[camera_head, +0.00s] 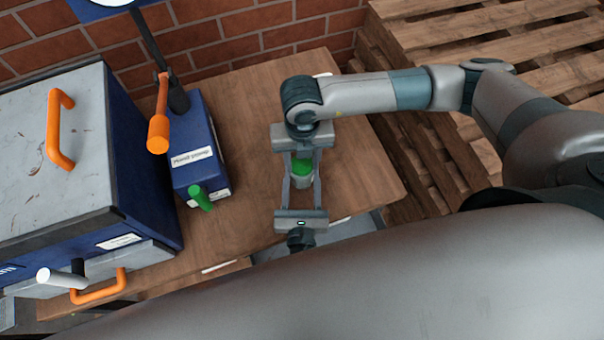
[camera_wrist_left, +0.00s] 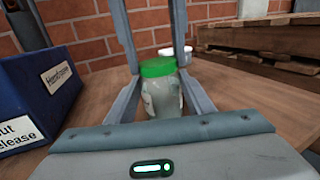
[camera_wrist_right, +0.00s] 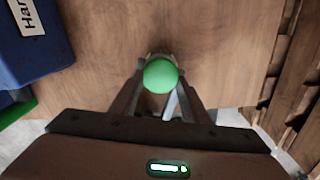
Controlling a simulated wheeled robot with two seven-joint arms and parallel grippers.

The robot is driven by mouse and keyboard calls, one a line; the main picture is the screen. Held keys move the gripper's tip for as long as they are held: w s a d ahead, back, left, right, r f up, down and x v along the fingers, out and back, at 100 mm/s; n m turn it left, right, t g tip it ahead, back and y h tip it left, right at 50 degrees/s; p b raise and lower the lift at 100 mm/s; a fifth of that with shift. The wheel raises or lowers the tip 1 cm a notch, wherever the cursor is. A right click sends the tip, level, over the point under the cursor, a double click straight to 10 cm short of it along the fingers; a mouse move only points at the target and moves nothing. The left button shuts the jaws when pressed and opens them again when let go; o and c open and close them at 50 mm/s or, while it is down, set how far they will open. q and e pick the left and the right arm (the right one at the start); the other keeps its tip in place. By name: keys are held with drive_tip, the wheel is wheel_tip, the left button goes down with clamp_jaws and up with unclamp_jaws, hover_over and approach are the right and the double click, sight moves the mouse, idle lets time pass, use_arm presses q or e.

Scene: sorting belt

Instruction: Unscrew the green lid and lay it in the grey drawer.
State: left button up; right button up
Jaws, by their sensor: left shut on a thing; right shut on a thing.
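A small pale, see-through jar (camera_head: 301,182) with a green lid (camera_head: 303,167) stands upright above the wooden table, between my two grippers. My left gripper (camera_wrist_left: 160,110) reaches in from the near side and is shut on the jar's body (camera_wrist_left: 165,98). My right gripper (camera_wrist_right: 160,78) comes from above and is shut at the green lid (camera_wrist_right: 160,75); its fingertips are partly hidden by the lid. The lid sits on top of the jar in the left wrist view (camera_wrist_left: 158,67). A grey front with an orange handle (camera_head: 98,291) shows low on the blue cabinet; I cannot tell whether this is the grey drawer.
A blue box (camera_head: 197,150) with an orange-tipped lever and a green handle stands left of the jar. The large blue cabinet (camera_head: 130,150) with a grey top fills the left. Wooden pallets (camera_head: 480,50) lie at right. A grey surface (camera_head: 320,240) shows below the table's front edge.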

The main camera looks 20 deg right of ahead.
drive_tip(key=shift+n, duration=0.7)
drive_tip(key=shift+a, duration=0.1)
drive_tip(key=n, duration=0.4)
drive_tip(key=shift+a+r+n, duration=0.1)
drive_tip(key=shift+n, duration=0.8)
drive_tip(key=shift+a, duration=0.1)
